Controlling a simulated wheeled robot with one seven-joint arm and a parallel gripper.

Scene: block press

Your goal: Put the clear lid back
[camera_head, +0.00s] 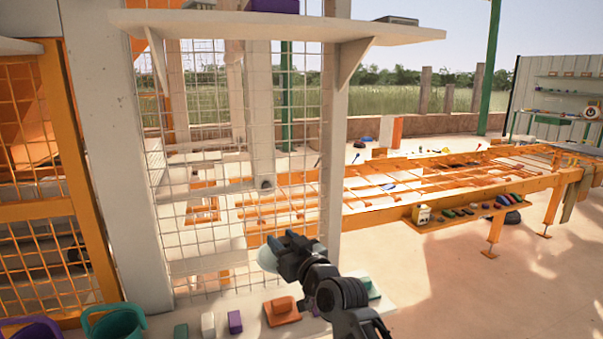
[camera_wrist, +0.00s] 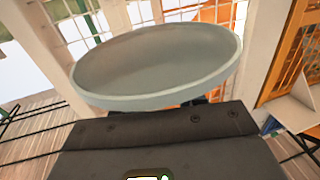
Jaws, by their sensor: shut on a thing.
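The clear lid (camera_wrist: 155,60) is a round, pale grey-green disc with a raised rim. It fills the upper middle of the wrist view, in front of my gripper's dark body. In the head view the lid (camera_head: 268,259) is a small pale shape at the left side of my gripper (camera_head: 279,257). My gripper is shut on the lid and holds it above the white counter (camera_head: 255,315), in front of the wire mesh. The fingertips are mostly hidden by the lid in the wrist view. I cannot tell which container the lid fits.
On the counter stand a teal bucket (camera_head: 114,322), a purple bucket (camera_head: 30,329), a green block (camera_head: 181,332), a white block (camera_head: 208,325), a purple block (camera_head: 235,322) and an orange piece (camera_head: 282,311). White posts and wire mesh (camera_head: 240,150) rise behind. A shelf (camera_head: 270,27) hangs above.

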